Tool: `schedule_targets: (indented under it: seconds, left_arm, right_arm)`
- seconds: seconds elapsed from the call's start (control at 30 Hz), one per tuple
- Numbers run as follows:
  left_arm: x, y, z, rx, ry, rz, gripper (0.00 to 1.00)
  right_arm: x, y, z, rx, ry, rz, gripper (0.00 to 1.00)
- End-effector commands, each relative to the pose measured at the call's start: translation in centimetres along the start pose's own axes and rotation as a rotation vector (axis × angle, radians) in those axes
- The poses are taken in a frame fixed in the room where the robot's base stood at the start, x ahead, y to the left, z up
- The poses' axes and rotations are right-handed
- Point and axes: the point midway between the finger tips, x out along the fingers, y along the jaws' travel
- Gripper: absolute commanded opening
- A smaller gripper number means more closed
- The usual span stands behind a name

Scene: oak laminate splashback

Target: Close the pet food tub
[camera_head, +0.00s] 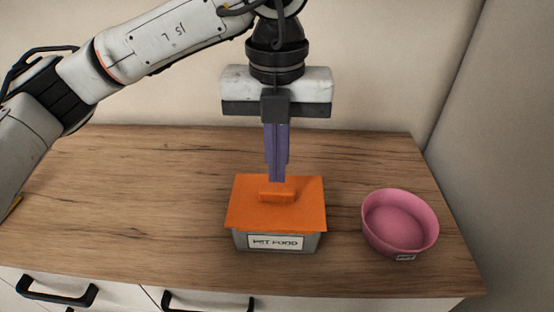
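A grey tub (278,243) with a "PET FOOD" label stands near the front middle of the wooden counter. A flat orange lid (245,208) lies over its top and hides the inside. The lid has a small raised orange handle (277,196) at its centre. I cannot tell whether the lid is pressed fully down. My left gripper (277,178) points straight down above the handle. Its purple fingers are together with no visible gap, and their tips look just above or at the handle's rear edge. Nothing shows between them. My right gripper is not in view.
A pink bowl (400,221) stands on the counter (120,200) to the right of the tub, a short gap away. The counter left of the tub is clear. A wall is behind, and drawers with black handles (57,291) are below the front edge.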

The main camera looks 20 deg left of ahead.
Motion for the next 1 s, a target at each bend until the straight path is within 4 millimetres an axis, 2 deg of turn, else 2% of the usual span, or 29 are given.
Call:
schedule_targets:
  seconds: [0.8,1.0]
  left_arm:
    - [2.6,0.0,0.0,0.000,0.000,0.000,0.00]
    - [2.5,0.0,0.0,0.000,0.001,0.001,0.00]
  right_arm:
    - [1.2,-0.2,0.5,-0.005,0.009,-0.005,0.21]
    - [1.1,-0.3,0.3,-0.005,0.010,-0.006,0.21]
